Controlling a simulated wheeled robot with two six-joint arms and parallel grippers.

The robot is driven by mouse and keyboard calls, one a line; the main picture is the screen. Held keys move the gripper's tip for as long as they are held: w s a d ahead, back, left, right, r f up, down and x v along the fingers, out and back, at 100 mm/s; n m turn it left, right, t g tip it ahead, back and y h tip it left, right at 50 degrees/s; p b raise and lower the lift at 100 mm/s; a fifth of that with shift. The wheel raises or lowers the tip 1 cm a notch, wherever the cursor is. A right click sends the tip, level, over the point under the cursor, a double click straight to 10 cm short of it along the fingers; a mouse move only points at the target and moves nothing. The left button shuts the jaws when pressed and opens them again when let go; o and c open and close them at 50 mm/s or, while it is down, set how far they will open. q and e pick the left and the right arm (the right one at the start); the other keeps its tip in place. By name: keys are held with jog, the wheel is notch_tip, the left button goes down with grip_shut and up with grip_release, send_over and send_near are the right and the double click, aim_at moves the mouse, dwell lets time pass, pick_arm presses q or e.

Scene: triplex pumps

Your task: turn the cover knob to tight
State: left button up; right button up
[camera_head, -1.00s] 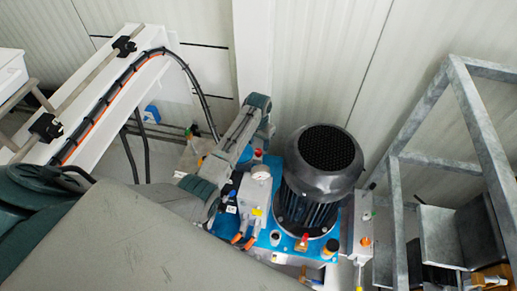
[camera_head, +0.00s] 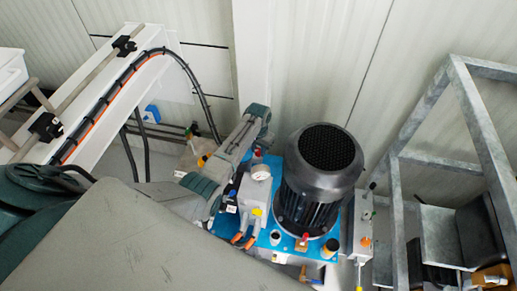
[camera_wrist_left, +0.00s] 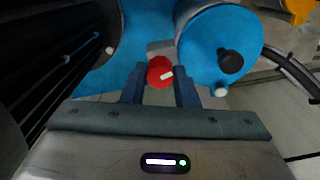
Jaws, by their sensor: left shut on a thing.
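The red cover knob (camera_wrist_left: 160,72) with a white mark on it sits on the blue unit. In the left wrist view it is between the two dark blue fingers of my left gripper (camera_wrist_left: 160,85), which is shut on it. My right gripper is not in view.
The black motor (camera_head: 316,185) stands close beside the knob. In the wrist view a blue cylinder with a black cap (camera_wrist_left: 231,62) is close on the right. A grey metal frame (camera_head: 480,120) stands at the right.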

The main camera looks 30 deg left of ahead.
pick_arm(q)
jog(key=shift+r+m+p, duration=0.1)
jog(key=shift+m+p, duration=0.3)
jog(key=shift+m, duration=0.1)
jog(key=shift+m+p, duration=0.65)
jog(key=shift+m, duration=0.45)
jog(key=m+p, duration=0.2)
jog(key=m, duration=0.6)
jog(key=shift+p, duration=0.3)
jog(key=m, duration=0.3)
jog(key=shift+m+p, duration=0.35)
jog(key=shift+m, duration=0.05)
jog(key=m, duration=0.4)
jog(key=shift+m, duration=0.3)
jog(key=shift+m+p, duration=0.3)
jog(key=shift+m, duration=0.4)
